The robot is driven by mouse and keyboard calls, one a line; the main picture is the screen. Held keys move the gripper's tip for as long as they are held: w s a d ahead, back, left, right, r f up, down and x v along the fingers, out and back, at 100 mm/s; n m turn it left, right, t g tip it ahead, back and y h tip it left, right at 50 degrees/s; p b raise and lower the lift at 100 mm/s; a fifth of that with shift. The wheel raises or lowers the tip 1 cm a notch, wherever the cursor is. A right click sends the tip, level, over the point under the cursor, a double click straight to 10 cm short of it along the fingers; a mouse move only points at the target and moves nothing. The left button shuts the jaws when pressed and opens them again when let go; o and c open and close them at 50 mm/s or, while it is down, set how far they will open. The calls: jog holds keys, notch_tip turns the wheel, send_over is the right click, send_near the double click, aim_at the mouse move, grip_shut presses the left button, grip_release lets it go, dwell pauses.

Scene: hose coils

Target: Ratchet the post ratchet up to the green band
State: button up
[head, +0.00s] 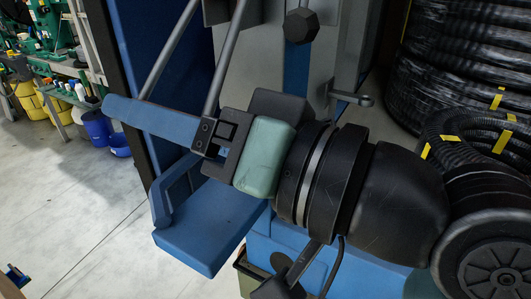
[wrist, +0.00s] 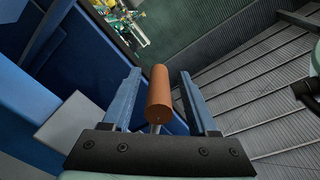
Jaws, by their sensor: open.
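A brown-orange cylinder (wrist: 160,95), which looks like a handle, stands between the two blue fingers of my gripper (wrist: 160,78) in the wrist view. The fingers are apart, and a gap shows on each side of the cylinder near the tips. In the head view my gripper (head: 150,135) reaches left, with one long blue finger clear to see. The cylinder does not show in the head view. I cannot make out a green band in either view, and I cannot tell how the cylinder joins the post ratchet.
A dark knob (head: 300,26) on a blue strip is above. Black hose coils (head: 465,70) with yellow tags fill the right. Open concrete floor (head: 75,190) is at left, with blue buckets (head: 100,130) behind it.

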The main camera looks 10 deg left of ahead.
jog(key=b+v, duration=0.3)
jog(key=v, duration=0.8)
jog(key=shift+d+b, duration=0.2)
jog(key=shift+b, duration=0.15)
